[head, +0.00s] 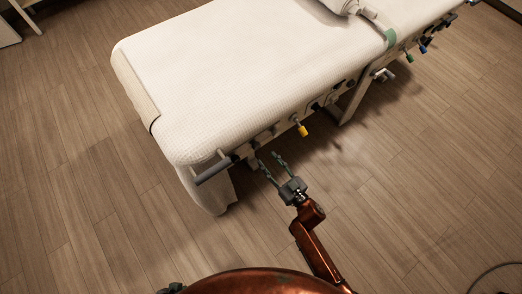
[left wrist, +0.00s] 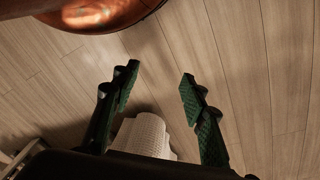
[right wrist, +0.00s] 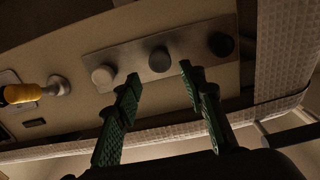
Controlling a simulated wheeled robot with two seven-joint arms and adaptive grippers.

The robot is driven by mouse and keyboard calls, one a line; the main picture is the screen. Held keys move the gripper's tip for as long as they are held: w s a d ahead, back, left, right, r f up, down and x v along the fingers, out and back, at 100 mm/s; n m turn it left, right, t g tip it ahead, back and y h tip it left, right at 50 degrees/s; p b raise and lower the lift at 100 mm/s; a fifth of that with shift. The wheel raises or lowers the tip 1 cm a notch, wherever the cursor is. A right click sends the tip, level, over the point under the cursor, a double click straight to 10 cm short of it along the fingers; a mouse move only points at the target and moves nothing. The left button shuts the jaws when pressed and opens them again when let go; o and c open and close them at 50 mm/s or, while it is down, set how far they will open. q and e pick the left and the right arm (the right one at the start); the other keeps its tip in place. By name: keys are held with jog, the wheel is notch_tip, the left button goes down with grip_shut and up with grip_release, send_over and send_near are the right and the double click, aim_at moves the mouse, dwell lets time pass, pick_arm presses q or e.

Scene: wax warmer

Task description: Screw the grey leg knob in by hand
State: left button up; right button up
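A plate on the side of a white treatment bed carries three round knobs in the right wrist view: a pale grey one (right wrist: 104,76), a mid-grey one (right wrist: 160,59) and a dark one (right wrist: 221,44). I cannot tell for sure which is the grey leg knob. My right gripper (right wrist: 160,72) is open and empty; its green fingertips lie either side of the mid-grey knob in the picture, with no visible contact. In the head view the right gripper (head: 268,158) is by the bed's near side. My left gripper (left wrist: 158,76) is open and empty over the floor.
The white bed (head: 230,70) fills the upper middle of the head view. A yellow knob (head: 302,131) and a grey bar handle (head: 213,170) stick out from its side. Wooden floor (head: 420,190) is clear to the right. A white textured thing (left wrist: 143,137) shows beyond the left fingers.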

aim_at(258, 148)
jog(key=shift+b+x, duration=1.4)
jog(key=shift+x, duration=1.4)
pick_arm(q)
jog(key=w+d+f+t+h, duration=0.1)
jog(key=w+d+f+t, duration=0.1)
jog(key=w+d+f, duration=0.1)
jog(key=shift+w+d+f, duration=0.25)
jog(key=shift+w+f, duration=0.55)
jog(key=shift+f, duration=0.1)
jog(key=shift+r, duration=0.1)
pick_arm(e)
jog(key=shift+w+a, duration=0.1)
jog(key=shift+w, duration=0.05)
jog(key=shift+c, duration=0.5)
